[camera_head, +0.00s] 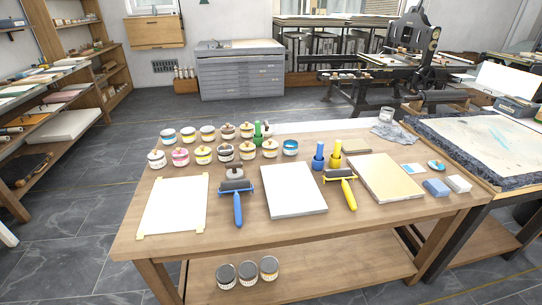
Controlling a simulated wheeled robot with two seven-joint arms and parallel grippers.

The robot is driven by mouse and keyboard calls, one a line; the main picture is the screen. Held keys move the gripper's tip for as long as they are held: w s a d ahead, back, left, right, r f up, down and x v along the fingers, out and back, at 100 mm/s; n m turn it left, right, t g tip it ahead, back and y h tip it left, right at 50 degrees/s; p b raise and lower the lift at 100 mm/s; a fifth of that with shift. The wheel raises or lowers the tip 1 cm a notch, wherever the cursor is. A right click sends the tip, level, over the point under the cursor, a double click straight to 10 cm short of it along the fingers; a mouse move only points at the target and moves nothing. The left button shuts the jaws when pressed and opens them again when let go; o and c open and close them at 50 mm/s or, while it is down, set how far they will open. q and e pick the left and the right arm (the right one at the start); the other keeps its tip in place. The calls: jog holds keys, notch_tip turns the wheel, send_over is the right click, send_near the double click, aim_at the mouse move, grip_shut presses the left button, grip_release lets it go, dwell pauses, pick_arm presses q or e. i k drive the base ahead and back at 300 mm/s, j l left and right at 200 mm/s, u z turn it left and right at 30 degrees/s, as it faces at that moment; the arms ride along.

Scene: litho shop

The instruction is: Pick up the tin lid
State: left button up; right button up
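A small round disc (436,166), blue with a brownish spot in the middle, lies flat near the right end of the wooden worktable (310,234). It looks like the tin lid. A tin with a blue top (290,148) stands at the right end of the grouped tins; whether it is open is too small to tell. Neither of my grippers is in view.
Several ink tins (203,154) stand at the table's back left. A blue roller (237,200), a yellow roller (342,184), a white slab (294,202) and a beige slab (385,176) lie in front. A blue block (437,188) and a white block (458,184) sit just before the disc.

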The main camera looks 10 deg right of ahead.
aim_at(437, 165)
jog(key=z, duration=1.6)
